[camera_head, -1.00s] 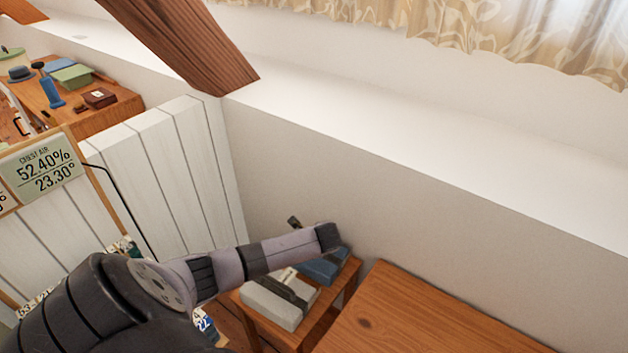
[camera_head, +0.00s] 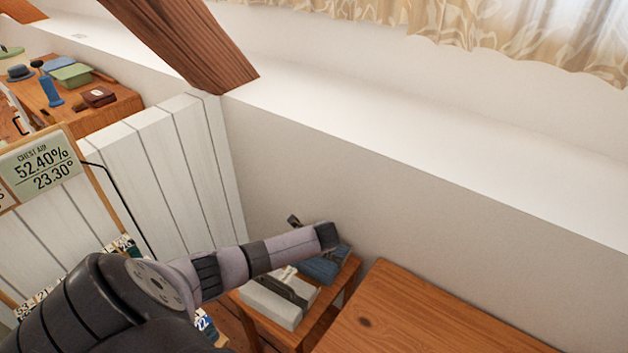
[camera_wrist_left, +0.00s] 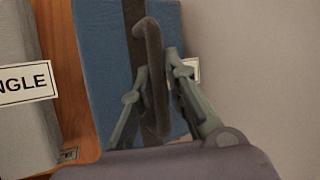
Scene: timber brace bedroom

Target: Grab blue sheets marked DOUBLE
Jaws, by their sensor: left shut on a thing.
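The blue sheets (camera_head: 322,270) lie on a small wooden stand by the wall, partly hidden behind my left arm. In the left wrist view the blue sheets (camera_wrist_left: 103,60) have a dark strap and a dark upright loop handle (camera_wrist_left: 153,85). My left gripper (camera_wrist_left: 157,70) is shut on this handle, one finger on each side. A white label, mostly hidden behind the right finger, shows no readable word. The pale grey sheets (camera_wrist_left: 22,125) lie to the left, with a label ending in "NGLE". My right gripper is not in view.
The small wooden stand (camera_head: 320,330) carries both bundles. A larger wooden surface (camera_head: 420,320) is to its right. The white wall (camera_head: 350,190) is close behind. White panels (camera_head: 160,165) rise at the left, and a slanting timber brace (camera_head: 185,45) is above.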

